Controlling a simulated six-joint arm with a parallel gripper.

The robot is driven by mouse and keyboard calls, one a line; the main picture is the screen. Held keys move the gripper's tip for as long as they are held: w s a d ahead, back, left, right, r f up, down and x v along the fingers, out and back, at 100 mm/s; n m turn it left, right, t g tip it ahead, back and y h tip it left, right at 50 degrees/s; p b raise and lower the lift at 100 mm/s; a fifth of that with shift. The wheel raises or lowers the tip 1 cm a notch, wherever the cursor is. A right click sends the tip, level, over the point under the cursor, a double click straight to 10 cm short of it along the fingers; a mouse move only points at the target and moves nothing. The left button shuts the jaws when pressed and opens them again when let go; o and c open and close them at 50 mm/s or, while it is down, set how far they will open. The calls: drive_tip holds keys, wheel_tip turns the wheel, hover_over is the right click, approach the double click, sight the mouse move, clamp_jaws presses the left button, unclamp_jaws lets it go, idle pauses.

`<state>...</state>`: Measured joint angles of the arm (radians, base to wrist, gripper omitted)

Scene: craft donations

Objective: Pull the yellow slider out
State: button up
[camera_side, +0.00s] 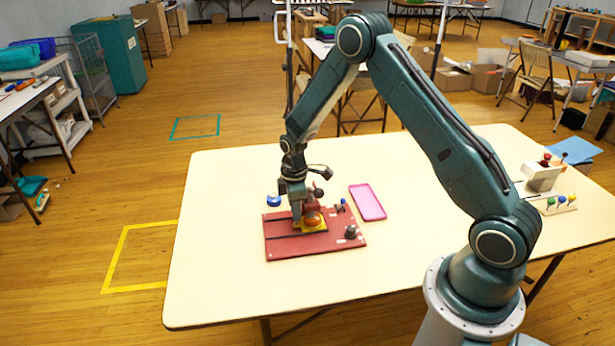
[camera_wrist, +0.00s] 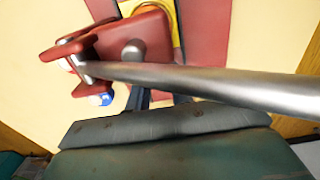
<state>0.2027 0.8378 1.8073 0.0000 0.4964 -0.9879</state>
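The yellow slider (camera_side: 323,228) is a small plate on the dark red board (camera_side: 290,249), with an orange-red knob (camera_side: 313,219) on it. In the wrist view a strip of the yellow slider (camera_wrist: 177,27) shows beside a red block (camera_wrist: 130,42). My gripper (camera_side: 302,214) points down at the slider, close beside the knob; contact is not clear. Its fingertips are small and partly hidden in the side view. A metal rod (camera_wrist: 220,85) crosses the wrist view and hides part of the scene, so the grip cannot be made out.
The board has dark slots and small dark fittings (camera_side: 351,232) at its right. A blue round item (camera_side: 274,200) lies behind it, and a pink tray (camera_side: 367,202) lies to its right. A white box with a red knob (camera_side: 541,177) stands far right. The table's left front is clear.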

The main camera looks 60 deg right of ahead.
clamp_jaws()
drive_tip(key=shift+w, duration=0.1)
drive_tip(key=shift+w+a, duration=3.35)
drive_tip(key=shift+a, duration=0.1)
drive_tip(key=shift+o, duration=1.8)
unclamp_jaws()
drive_tip(key=shift+r, duration=0.1)
wheel_tip(320, 180, up, 7)
drive_tip(key=shift+r, duration=0.15)
